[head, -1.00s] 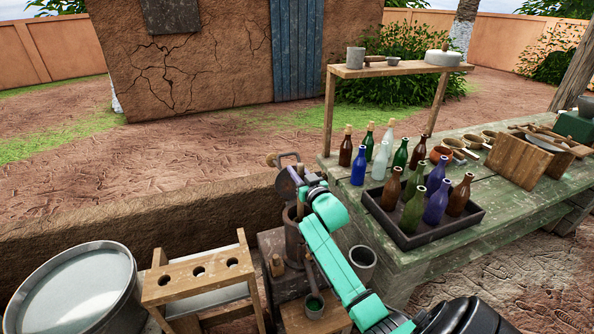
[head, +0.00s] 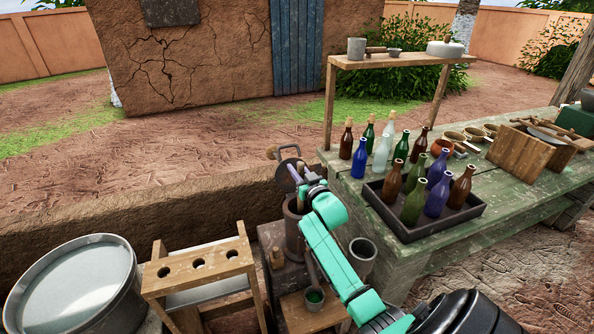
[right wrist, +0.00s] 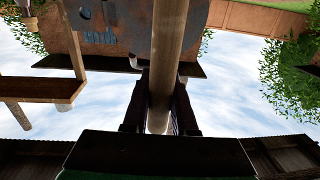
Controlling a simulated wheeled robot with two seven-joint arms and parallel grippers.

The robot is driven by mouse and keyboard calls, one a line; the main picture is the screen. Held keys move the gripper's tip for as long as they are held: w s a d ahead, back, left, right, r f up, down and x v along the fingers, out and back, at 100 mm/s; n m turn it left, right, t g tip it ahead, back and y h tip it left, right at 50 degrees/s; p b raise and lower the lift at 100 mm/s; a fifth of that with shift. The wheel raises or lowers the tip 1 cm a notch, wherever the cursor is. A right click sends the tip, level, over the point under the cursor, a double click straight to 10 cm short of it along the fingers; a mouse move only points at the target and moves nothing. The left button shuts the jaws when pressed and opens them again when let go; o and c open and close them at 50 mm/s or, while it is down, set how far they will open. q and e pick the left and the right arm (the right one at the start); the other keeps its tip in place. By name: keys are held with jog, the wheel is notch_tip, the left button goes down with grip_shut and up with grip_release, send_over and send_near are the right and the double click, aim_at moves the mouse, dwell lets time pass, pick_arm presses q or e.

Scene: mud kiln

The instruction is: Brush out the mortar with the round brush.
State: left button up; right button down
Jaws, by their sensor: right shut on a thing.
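My right gripper (head: 297,187) is just above the dark brown cylindrical mortar (head: 293,236), which stands on a wooden block. In the right wrist view, the gripper (right wrist: 160,110) is shut on a long, round wooden handle (right wrist: 166,55), which I take to be the round brush's. The brush head does not show, and the mortar's inside is hidden by the gripper and arm. I cannot tell whether the bristles touch the mortar. My left gripper is not in view.
A dark disc with a loop handle (head: 290,152) stands behind the gripper. A holed wooden rack (head: 170,270) and metal drum (head: 35,310) are left. A ladle cup (head: 314,297) and grey cup (head: 362,250) are close. The green table (head: 345,205) bears a bottle tray (head: 415,236).

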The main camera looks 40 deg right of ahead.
notch_tip(320, 180, up, 16)
jog(key=p, duration=1.3)
jog(key=shift+f, duration=0.1)
